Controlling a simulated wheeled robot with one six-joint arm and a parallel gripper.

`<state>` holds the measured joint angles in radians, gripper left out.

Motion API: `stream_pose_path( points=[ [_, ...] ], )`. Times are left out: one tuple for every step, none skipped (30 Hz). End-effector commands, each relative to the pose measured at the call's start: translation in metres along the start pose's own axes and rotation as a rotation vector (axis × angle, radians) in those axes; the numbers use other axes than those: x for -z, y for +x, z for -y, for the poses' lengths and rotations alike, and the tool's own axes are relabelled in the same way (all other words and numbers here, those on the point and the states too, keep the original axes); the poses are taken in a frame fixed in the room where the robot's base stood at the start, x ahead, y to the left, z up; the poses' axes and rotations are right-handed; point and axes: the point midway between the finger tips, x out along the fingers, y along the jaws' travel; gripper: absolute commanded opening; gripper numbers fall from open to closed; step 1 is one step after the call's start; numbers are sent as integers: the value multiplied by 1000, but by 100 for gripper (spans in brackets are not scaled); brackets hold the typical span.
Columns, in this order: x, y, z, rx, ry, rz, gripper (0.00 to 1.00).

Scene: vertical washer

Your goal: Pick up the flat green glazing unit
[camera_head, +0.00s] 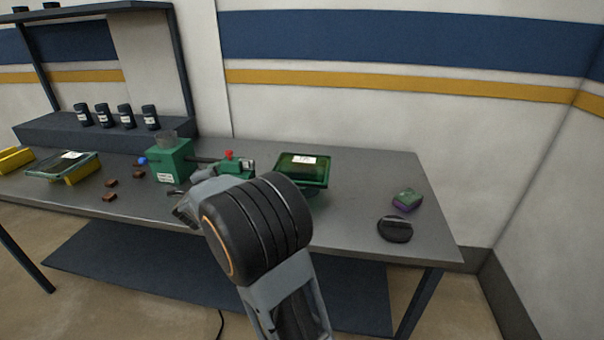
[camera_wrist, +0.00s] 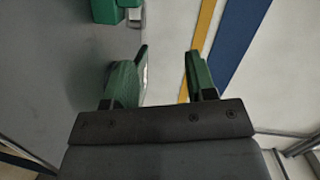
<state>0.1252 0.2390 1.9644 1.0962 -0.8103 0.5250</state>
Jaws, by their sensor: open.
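A flat pane with a green tint and a white label (camera_head: 62,167) lies across yellow supports at the left of the table in the head view. A dark green, shallow tray-like piece with a white label (camera_head: 302,170) sits right of centre; I cannot tell for sure which of the two is the glazing unit. My gripper (camera_wrist: 169,62) is open in the wrist view, its two fingers apart with nothing seen between them. In the head view it is mostly hidden behind my wrist, over the table's front middle, apart from both pieces.
A green device (camera_head: 171,160) with a red-knobbed part stands mid-table behind my gripper. Small brown blocks (camera_head: 110,197) lie to its left. Dark jars (camera_head: 126,116) line a raised shelf. A green-purple block (camera_head: 407,199) and a black round object (camera_head: 395,229) lie at the right.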

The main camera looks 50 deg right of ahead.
Motion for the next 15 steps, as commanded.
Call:
stream_pose_path(
  points=[
    [14, 15, -18, -11, 64, -136, 51],
    [24, 21, -26, -11, 103, -220, 51],
    [36, 26, -37, -12, 147, -327, 51],
    [44, 28, -46, -12, 174, -402, 51],
    [52, 29, -53, -11, 198, -473, 51],
    [61, 29, -63, -10, 223, -561, 51],
    [67, 28, -70, -8, 237, -622, 51],
    [72, 27, -76, -6, 249, -676, 51],
    [78, 25, -84, -2, 262, -742, 51],
    [81, 24, -89, -1, 268, -785, 51],
    [84, 22, -93, 3, 274, -822, 51],
    [87, 20, -98, 6, 278, -866, 51],
    [90, 18, -100, 7, 280, -893, 51],
    [92, 17, -103, 10, 282, -917, 51],
    [96, 17, -105, 12, 284, -941, 51]
  ],
)
